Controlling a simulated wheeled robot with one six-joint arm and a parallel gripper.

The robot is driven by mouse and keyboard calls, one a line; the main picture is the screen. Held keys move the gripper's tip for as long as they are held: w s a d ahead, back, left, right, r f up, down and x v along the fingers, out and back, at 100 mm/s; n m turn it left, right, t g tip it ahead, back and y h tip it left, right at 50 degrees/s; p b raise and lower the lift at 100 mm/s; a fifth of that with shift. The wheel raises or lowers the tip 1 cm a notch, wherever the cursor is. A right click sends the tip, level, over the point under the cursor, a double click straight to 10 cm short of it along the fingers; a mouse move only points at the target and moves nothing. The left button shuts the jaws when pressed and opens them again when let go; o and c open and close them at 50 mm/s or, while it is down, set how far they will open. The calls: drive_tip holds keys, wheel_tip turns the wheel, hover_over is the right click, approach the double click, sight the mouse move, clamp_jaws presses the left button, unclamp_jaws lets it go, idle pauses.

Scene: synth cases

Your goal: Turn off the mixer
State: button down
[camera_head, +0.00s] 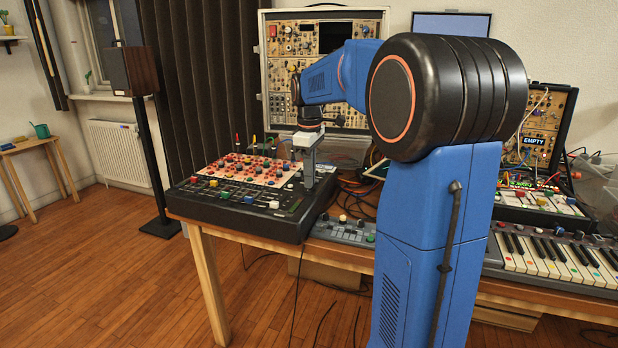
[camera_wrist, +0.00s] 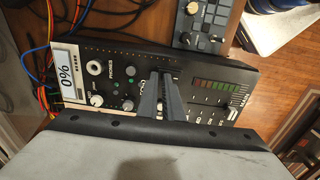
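The mixer (camera_head: 235,219) is a black desk with coloured fader caps and rows of knobs, at the left end of the table. My gripper (camera_head: 309,184) points down over its right side. In the wrist view, the mixer (camera_wrist: 122,51) fills the middle, with a white display reading 0% (camera_wrist: 66,74), a phones socket (camera_wrist: 94,68), a white knob (camera_wrist: 97,100) and a green-to-red level meter (camera_wrist: 217,87). The two grey fingers of my gripper (camera_wrist: 161,76) are close together over the panel. I cannot tell whether they touch it or how wide the gap is. They hide the panel beneath them.
A small grey knob box (camera_head: 343,231) lies right of the mixer. A keyboard (camera_head: 555,257) and an upright synth rack (camera_head: 540,125) stand at the right, another rack (camera_head: 290,75) behind. Loose cables (camera_head: 349,188) lie between. Open wooden floor (camera_head: 120,280) is left of the table.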

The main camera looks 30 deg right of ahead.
drive_tip(key=shift+f, duration=0.7)
drive_tip(key=shift+s+a, duration=0.1)
drive_tip(key=shift+s, duration=0.1)
drive_tip(key=shift+s+a, duration=0.25)
drive_tip(key=shift+a, duration=0.2)
drive_tip(key=shift+r, duration=0.1)
drive_tip(key=shift+a+r, duration=0.1)
drive_tip(key=shift+r, duration=0.1)
wheel_tip(320, 180, up, 15)
drive_tip(key=shift+w+d, duration=0.25)
drive_tip(key=shift+d, duration=0.2)
drive_tip(key=shift+f, duration=0.1)
